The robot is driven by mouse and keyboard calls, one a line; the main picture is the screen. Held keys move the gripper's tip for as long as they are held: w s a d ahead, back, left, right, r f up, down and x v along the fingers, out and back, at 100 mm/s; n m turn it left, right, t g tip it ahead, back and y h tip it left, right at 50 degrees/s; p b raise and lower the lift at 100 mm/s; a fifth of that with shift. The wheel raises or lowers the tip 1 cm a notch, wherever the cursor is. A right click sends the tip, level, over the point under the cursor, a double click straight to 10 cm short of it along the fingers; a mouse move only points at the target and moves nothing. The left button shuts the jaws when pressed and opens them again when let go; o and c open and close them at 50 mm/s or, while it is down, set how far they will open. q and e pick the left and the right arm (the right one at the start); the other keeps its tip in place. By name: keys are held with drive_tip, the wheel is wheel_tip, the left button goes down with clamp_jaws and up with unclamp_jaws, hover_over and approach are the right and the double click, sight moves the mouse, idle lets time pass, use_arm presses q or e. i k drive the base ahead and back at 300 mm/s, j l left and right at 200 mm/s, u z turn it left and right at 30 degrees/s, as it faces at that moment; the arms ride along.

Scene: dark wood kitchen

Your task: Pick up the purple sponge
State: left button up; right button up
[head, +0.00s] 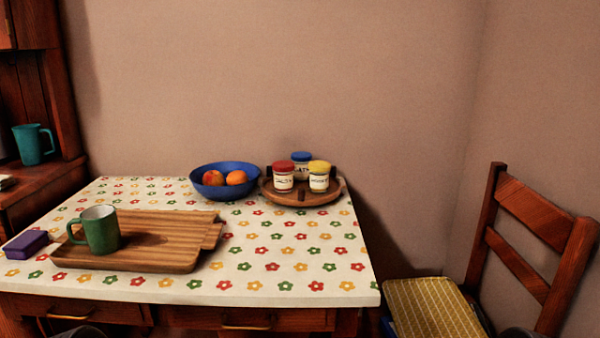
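The purple sponge (27,244) lies on the flowered tablecloth at the left end of the table (330,290), near its edge. It is a small block, left of the wooden tray and apart from it. Nothing covers it. Neither of my grippers can be made out in the head view. Only small dark rounded parts, perhaps of my arms, show at the bottom edge, lower left and lower right.
A green mug (101,232) stands on the wooden tray (180,258) beside the sponge. A blue bowl (226,191) of fruit and a round wooden tray (335,190) with three jars stand at the back. A chair (535,210) is at the right. The table's front right is clear.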

sight(29, 242)
drive_tip(key=u, duration=1.5)
